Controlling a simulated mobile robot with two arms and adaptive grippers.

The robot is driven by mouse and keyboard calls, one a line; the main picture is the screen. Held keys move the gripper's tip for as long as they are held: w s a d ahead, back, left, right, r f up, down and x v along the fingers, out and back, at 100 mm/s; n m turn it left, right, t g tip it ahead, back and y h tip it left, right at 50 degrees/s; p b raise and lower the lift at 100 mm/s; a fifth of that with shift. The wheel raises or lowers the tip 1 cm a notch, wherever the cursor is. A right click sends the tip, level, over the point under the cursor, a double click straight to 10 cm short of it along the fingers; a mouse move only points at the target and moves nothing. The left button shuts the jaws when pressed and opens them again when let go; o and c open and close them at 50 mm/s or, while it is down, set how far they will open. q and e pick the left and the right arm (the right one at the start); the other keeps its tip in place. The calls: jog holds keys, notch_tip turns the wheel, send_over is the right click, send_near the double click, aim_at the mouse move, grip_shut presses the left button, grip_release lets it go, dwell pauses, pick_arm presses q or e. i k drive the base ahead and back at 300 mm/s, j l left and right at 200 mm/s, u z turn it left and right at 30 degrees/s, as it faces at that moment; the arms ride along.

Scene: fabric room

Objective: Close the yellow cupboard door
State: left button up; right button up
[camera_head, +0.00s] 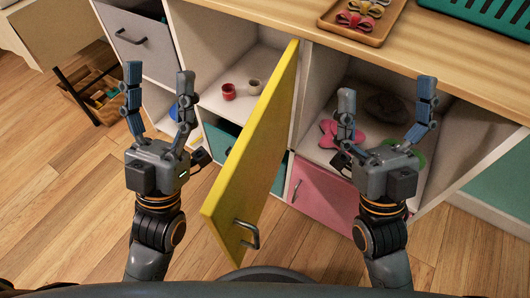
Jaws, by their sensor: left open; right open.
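The yellow cupboard door (252,160) stands wide open, swung out toward me from the white cupboard. Its dark handle (248,234) is on the near, lower end of the door. My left gripper (158,88) is open and empty to the left of the door, in front of the cupboard. My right gripper (387,105) is open and empty to the right of the door, in front of the right-hand compartment (322,110). Neither gripper appears to touch the door.
Red and white cups (229,91) stand in the open compartment behind the door. A pink drawer (318,194), a teal drawer (222,140) and a grey drawer (142,42) are shut. A wooden tray (373,36) and green basket (487,22) rest on the top.

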aim_at(232, 210)
jog(key=k+l, duration=0.1)
jog(key=k, duration=0.4)
jog(key=k+l+u, duration=0.15)
jog(key=l, duration=0.2)
jog(key=k+l+u, duration=0.1)
jog(key=l, duration=0.25)
